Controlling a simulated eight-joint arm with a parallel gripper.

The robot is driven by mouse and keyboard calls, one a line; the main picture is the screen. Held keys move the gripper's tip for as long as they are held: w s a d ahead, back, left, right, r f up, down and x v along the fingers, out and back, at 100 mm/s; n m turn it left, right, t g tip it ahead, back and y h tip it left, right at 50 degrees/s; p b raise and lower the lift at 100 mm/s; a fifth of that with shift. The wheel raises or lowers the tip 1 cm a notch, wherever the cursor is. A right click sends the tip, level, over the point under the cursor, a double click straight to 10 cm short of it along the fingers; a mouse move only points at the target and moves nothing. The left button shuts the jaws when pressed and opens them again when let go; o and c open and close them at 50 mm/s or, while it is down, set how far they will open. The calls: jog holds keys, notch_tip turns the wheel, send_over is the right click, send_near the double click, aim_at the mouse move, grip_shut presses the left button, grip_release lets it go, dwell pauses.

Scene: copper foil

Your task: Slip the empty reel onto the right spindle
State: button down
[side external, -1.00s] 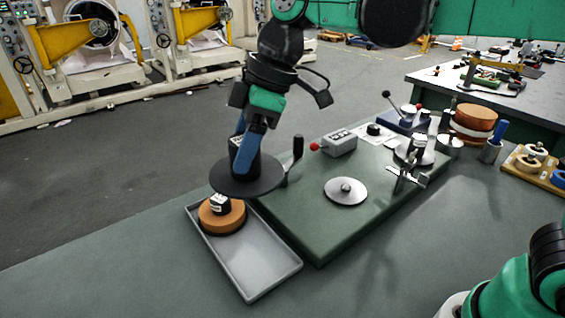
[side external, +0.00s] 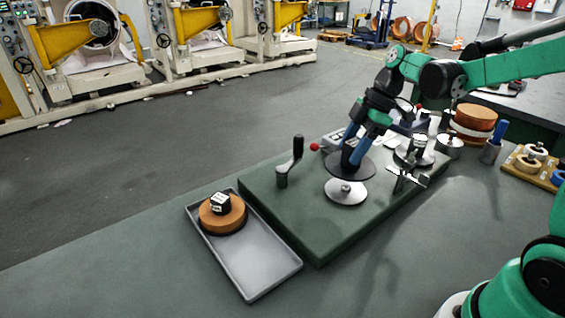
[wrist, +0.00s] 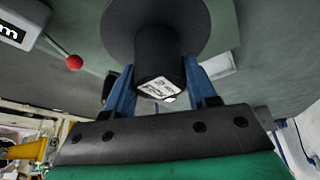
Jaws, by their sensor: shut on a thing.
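The empty reel (side external: 350,167) is black, with a wide flat flange and a narrow hub with a white label. My gripper (side external: 350,146) is shut on its hub, one blue finger on each side. The wrist view shows the reel (wrist: 155,35) between the fingers, flange on the far side. A silver round plate with a short central spindle (side external: 345,188) lies on the green board (side external: 300,222). The reel is held above and overlaps the plate's far part in the side view. The spindle tip shows in front of the flange, apart from it.
A grey tray (side external: 262,272) at the left holds a copper-coloured coil (side external: 222,214). A crank with a black handle (side external: 296,150) stands on the board's left. A second silver plate (side external: 425,158) and a metal bracket (side external: 405,179) are to the right. A red ball lever (side external: 314,147) is behind.

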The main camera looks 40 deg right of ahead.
aim_at(347, 185)
jog(key=shift+f, duration=1.4)
jog(key=shift+f, duration=1.05)
jog(key=shift+f, duration=0.35)
grip_release()
dwell(0.5)
jog(key=shift+r, duration=1)
dwell(0.6)
